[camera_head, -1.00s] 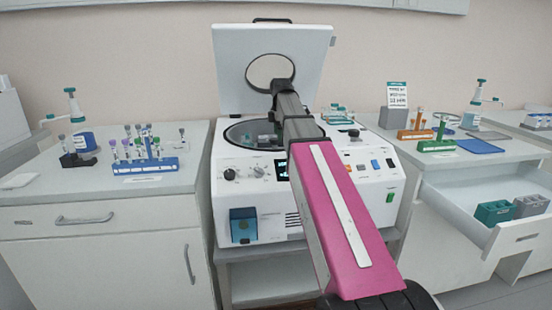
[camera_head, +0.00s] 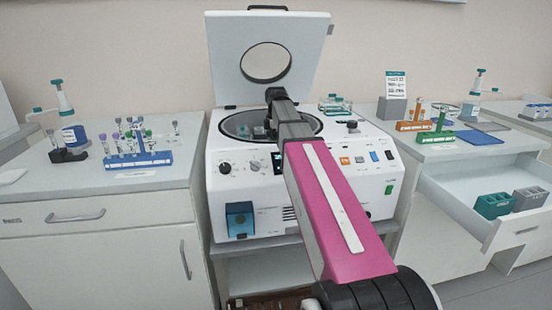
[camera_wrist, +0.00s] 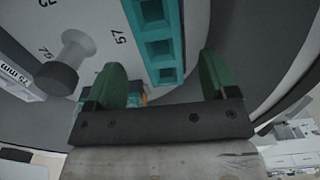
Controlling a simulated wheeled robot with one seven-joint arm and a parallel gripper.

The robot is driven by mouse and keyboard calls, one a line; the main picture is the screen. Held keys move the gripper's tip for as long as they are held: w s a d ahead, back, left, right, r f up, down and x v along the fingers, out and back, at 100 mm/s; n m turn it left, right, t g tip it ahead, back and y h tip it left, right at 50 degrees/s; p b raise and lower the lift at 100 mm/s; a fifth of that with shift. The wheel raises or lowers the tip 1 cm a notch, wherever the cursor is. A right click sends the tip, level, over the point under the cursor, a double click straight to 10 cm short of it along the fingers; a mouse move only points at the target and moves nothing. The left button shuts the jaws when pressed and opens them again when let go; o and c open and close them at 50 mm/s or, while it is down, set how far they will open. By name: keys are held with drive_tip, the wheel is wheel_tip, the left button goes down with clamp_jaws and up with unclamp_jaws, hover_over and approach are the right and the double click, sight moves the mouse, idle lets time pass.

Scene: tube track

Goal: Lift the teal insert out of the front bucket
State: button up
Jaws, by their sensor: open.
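The teal insert (camera_wrist: 160,42) shows at the top of the wrist view as a narrow block with a row of square wells. It lies in the rotor of the open centrifuge (camera_head: 232,124); its bucket's walls are not clear. My gripper (camera_wrist: 160,62) is open, with its two green fingers apart. In the picture the insert's near end lies between the fingertips; I cannot tell whether they are at its height or touching it. In the head view my arm reaches over the bowl and hides the gripper's fingers and the front bucket.
The raised centrifuge lid (camera_head: 228,55) stands behind the bowl. A numbered pale rotor face (camera_wrist: 108,40) and a dark knob (camera_wrist: 57,78) lie left of the insert. Another teal block (camera_head: 493,206) sits in the open drawer at right. A blue tube rack (camera_head: 138,160) stands at left.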

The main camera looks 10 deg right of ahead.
drive_tip(key=shift+f, duration=1.85)
drive_tip(key=c, duration=1)
drive_tip(key=shift+r, duration=0.1)
wheel_tip(320, 180, up, 10)
wheel_tip(320, 180, up, 6)
